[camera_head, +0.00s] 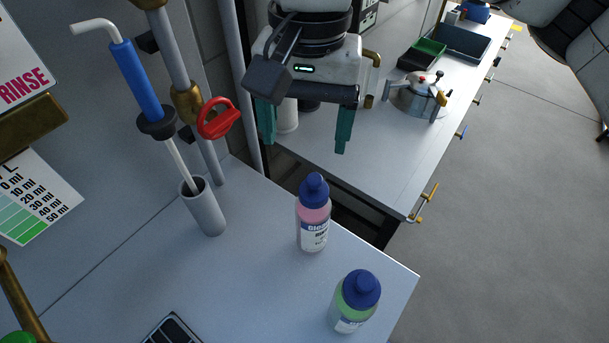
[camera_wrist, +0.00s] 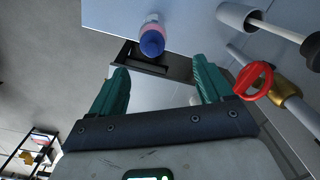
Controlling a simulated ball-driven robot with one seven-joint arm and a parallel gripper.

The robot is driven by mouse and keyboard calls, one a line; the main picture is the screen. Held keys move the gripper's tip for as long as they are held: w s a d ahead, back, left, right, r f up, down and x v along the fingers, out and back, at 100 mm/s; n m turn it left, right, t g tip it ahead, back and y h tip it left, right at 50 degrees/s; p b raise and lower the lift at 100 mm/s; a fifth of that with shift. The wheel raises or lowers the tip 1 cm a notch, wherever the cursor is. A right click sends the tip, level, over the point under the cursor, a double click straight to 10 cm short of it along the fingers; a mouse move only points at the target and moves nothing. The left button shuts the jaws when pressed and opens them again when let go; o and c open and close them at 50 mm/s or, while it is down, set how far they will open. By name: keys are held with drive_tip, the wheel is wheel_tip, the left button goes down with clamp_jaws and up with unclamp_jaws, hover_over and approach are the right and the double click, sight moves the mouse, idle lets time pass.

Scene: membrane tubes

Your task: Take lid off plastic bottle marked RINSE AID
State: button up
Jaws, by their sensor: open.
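Two bottles with blue lids stand upright on the near light counter (camera_head: 255,290). One holds pink liquid (camera_head: 313,226) and has its blue lid (camera_head: 315,188) on; its label is only partly legible. The other holds green liquid (camera_head: 345,312) under a blue lid (camera_head: 361,289), nearer the front edge. I cannot read RINSE AID on either label. My gripper (camera_head: 304,140) is open and empty, above and beyond the pink bottle, with its teal fingers pointing down. In the wrist view the pink bottle's lid (camera_wrist: 152,43) shows ahead of the open fingers, apart from them.
A grey cylinder (camera_head: 204,210) with a blue-handled rod (camera_head: 140,85) stands left of the bottles. A red valve handle (camera_head: 218,118) sits on a pipe behind. A second counter (camera_head: 380,165) carries a metal pot (camera_head: 415,98) and trays. A dark gap separates the counters.

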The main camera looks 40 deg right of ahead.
hover_over(314, 178)
drive_tip(key=f, duration=0.5)
drive_tip(key=shift+w+a+p, duration=0.2)
drive_tip(key=shift+a+p, duration=0.05)
drive_tip(key=shift+p, duration=0.1)
drive_tip(key=shift+s+d+f+p, duration=0.15)
drive_tip(key=shift+f+p, duration=0.3)
drive_tip(key=shift+f, duration=1)
drive_tip(key=shift+s+d+f+p, duration=0.1)
drive_tip(key=shift+f+p, duration=0.35)
drive_tip(key=shift+f, duration=1)
drive_tip(key=shift+c, duration=0.2)
drive_tip(key=c, duration=1.1)
